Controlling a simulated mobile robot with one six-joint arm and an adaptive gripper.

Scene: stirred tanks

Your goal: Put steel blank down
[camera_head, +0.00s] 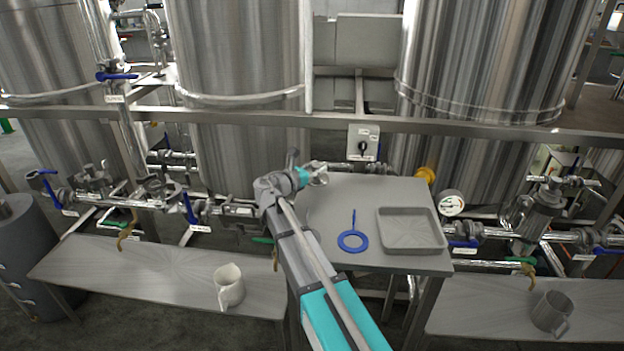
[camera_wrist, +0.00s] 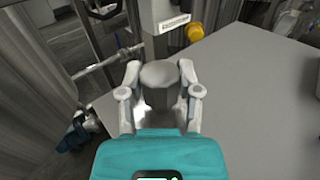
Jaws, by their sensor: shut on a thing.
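The steel blank (camera_wrist: 160,74) is a grey metal cylinder with a flat round top. My gripper (camera_wrist: 160,95) is shut on it, with one finger on each side, in the wrist view. The blank looks upright there, and its lower end is hidden. In the head view my gripper (camera_head: 318,174) is at the back left part of the grey table (camera_head: 385,187). The blank is too small there to tell apart from the fingers. I cannot tell whether it touches the tabletop or hangs above it.
Steel tanks, a rail and a switch box (camera_head: 363,143) stand behind.

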